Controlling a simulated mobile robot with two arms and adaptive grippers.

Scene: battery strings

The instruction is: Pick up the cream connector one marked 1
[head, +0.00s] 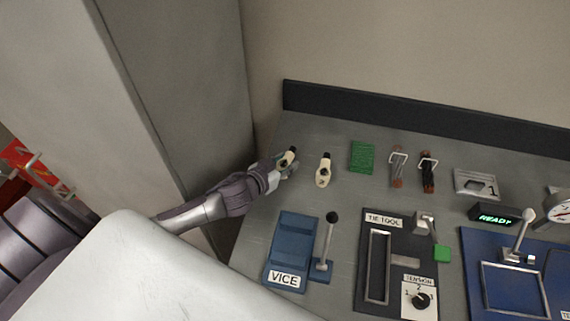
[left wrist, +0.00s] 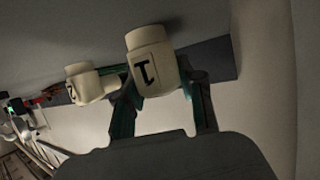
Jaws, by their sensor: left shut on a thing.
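The cream connector one (head: 287,158) has a dark tip and is at the far left end of the bench. In the left wrist view the cream connector (left wrist: 152,68) shows a black 1 on its side. My left gripper (head: 283,169) is shut on it, with a finger on each side in the left wrist view (left wrist: 163,100). I cannot tell whether it touches the bench. A second cream connector (head: 324,170) stands just to the right, apart from the gripper; it also shows in the left wrist view (left wrist: 90,85). My right gripper is not in view.
A green block (head: 362,157) and two dark parts with wire loops (head: 398,165) (head: 428,172) lie further right. The blue vice (head: 292,250), its lever (head: 328,243) and the tie tool (head: 380,265) are nearer. A dark rail (head: 420,127) edges the back; a grey column (head: 195,90) stands left.

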